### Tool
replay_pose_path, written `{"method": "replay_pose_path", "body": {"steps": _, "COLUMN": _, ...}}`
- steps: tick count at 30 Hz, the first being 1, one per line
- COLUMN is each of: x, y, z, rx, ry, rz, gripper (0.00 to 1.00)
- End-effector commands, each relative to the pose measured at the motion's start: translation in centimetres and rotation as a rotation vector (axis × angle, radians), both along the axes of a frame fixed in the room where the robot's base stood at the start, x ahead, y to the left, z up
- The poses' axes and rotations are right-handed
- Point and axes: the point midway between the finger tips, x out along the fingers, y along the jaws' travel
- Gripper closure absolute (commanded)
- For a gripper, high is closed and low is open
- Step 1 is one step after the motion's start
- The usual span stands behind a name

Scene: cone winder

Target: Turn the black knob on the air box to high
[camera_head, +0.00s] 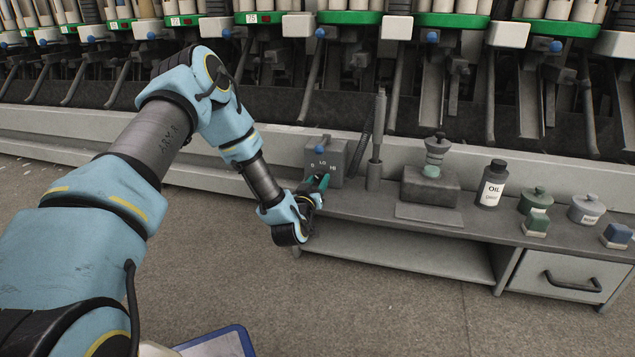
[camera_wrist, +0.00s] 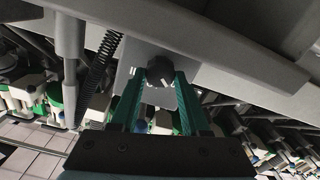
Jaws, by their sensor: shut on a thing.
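The air box (camera_head: 340,153) is a small grey box at the left end of the bench, marked 0, LO and HI on its face. My gripper (camera_head: 321,180) reaches its front from the left. In the wrist view my gripper (camera_wrist: 160,75) has its two green fingers on either side of the round black knob (camera_wrist: 160,71), shut on it. The box face shows behind the knob in the wrist view. In the head view the fingers hide the knob. I cannot tell which mark the knob points to.
A grey post (camera_head: 377,140) stands just right of the air box, with a coiled black hose between. Farther right on the bench (camera_head: 400,235) are a grey block (camera_head: 430,188), a dark oil bottle (camera_head: 491,186) and lidded pots. The winder runs behind.

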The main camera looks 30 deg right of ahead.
Motion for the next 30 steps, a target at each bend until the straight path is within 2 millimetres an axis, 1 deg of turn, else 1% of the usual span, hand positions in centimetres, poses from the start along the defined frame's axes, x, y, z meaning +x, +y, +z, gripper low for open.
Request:
{"method": "replay_pose_path", "body": {"steps": 5, "x": -0.11, "y": -0.09, "z": 0.13, "rx": 0.034, "ry": -0.031, "rz": -0.002, "gripper": 1.0}}
{"method": "replay_pose_path", "body": {"steps": 11, "x": -0.16, "y": -0.13, "z": 0.28, "rx": 0.121, "ry": -0.112, "rz": -0.002, "gripper": 1.0}}
{"method": "replay_pose_path", "body": {"steps": 30, "x": -0.34, "y": -0.27, "z": 0.17, "rx": 0.557, "ry": -0.519, "rz": -0.004, "gripper": 1.0}}
